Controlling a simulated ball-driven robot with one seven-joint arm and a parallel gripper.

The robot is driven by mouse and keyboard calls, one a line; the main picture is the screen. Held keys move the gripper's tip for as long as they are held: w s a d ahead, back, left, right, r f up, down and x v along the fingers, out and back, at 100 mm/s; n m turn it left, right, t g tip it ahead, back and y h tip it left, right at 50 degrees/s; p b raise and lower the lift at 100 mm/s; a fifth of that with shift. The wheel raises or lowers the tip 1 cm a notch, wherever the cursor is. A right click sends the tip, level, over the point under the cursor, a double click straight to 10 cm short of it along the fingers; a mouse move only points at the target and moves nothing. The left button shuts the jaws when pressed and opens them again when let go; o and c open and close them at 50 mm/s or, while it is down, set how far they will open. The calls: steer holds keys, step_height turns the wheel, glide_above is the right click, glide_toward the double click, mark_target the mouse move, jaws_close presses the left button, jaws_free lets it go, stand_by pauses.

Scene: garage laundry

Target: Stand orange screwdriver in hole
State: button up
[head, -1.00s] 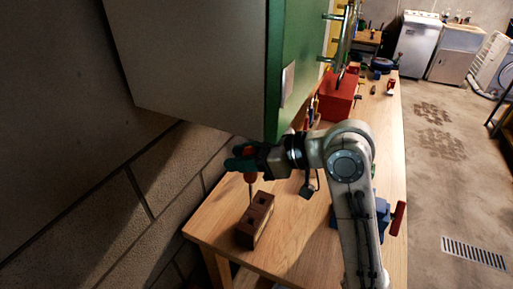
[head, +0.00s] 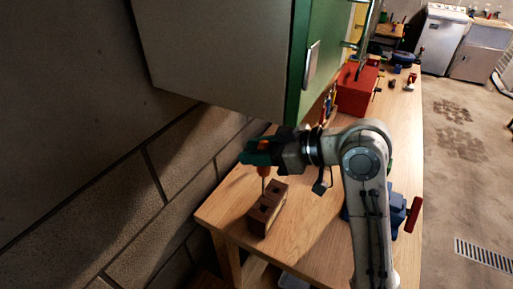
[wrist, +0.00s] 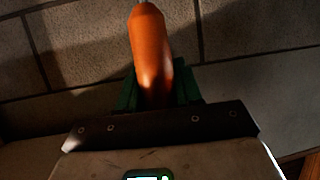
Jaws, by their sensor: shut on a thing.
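My gripper (head: 257,153), with green fingers, is shut on the orange screwdriver (head: 263,171). The screwdriver hangs roughly upright, with its thin shaft pointing down. In the wrist view, its orange handle (wrist: 150,48) sticks out from between the green fingers. A brown wooden block (head: 259,222) with dark square holes in its top stands on the workbench (head: 300,236). The gripper is above the block's far left side. The shaft shows beside the block's upper left edge. I cannot tell whether its tip is behind the block or touching it.
A green and grey cabinet (head: 220,62) hangs above the bench, close over my gripper. A brick wall (head: 160,205) runs along the left. A red toolbox (head: 357,92) stands farther back. A blue vise (head: 393,212) with a red handle is right of my arm. The bench front is clear.

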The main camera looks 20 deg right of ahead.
step_height(320, 180, down, 9)
steer(key=b, duration=0.5)
steer(key=shift+r+b, duration=0.15)
steer(key=shift+b, duration=0.2)
stand_by(0.4)
steer(key=shift+f+b, duration=1.3)
steer(key=shift+f, duration=0.6)
steer(key=o, duration=1.1)
steer(key=shift+o, duration=0.2)
steer(key=shift+d, duration=0.1)
steer(key=v, duration=1)
steer(key=shift+s+b, duration=0.25)
steer(key=shift+b, duration=0.1)
steer(key=shift+d+r, duration=0.1)
steer(key=shift+d, duration=0.05)
